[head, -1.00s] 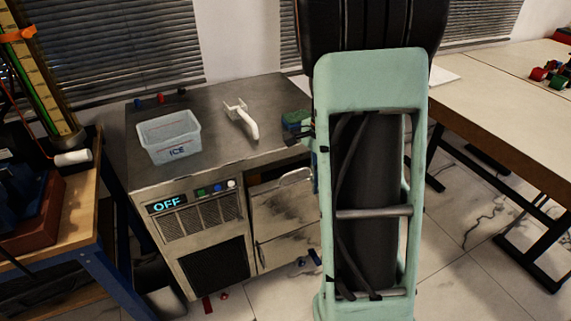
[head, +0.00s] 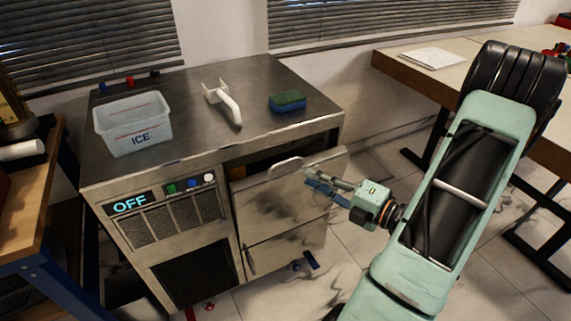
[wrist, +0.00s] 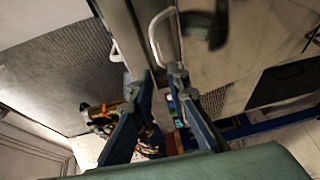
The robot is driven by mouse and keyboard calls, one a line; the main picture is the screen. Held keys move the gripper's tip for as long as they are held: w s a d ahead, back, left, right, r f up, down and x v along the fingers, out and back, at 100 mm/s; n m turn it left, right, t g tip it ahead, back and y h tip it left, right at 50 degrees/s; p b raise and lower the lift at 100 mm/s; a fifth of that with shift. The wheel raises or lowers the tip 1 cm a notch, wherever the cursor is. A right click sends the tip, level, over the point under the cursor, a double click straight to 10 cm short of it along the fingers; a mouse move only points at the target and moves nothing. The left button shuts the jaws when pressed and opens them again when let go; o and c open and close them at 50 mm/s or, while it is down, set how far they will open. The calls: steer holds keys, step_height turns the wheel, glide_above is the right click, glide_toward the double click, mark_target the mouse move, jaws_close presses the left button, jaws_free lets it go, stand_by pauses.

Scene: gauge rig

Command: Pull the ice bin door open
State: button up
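The ice machine's upper door (head: 262,195) stands partly open, with its top edge out from the cabinet and a dark gap behind. Its pale loop handle (head: 286,166) is on the upper edge; a pale loop handle (wrist: 153,40) also shows in the wrist view just beyond the fingertips. My gripper (head: 311,181) is at the door's upper right, right of the handle. In the wrist view my gripper (wrist: 162,74) has its two fingers apart with a narrow gap at the tips. I see no firm hold; exact contact with the door is unclear.
On the counter (head: 185,120) are an ICE tub (head: 133,125), a white scoop (head: 224,102) and a green-blue sponge (head: 287,101). The panel reads OFF (head: 129,204). A lower door (head: 285,255) is beneath. Benches flank the machine at left and right.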

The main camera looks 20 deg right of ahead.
mark_target(285, 162)
steer(key=shift+m+h, duration=0.3)
steer(key=shift+m, duration=0.2)
steer(key=b+x, duration=0.1)
steer(key=x, duration=0.6)
steer(key=d+b+x, duration=0.1)
steer(key=x, duration=0.2)
steer(key=shift+w+a+r+b, duration=0.15)
steer(key=shift+w+b, duration=0.15)
steer(key=shift+w, duration=0.15)
steer(key=shift+c, duration=0.2)
jaws_close()
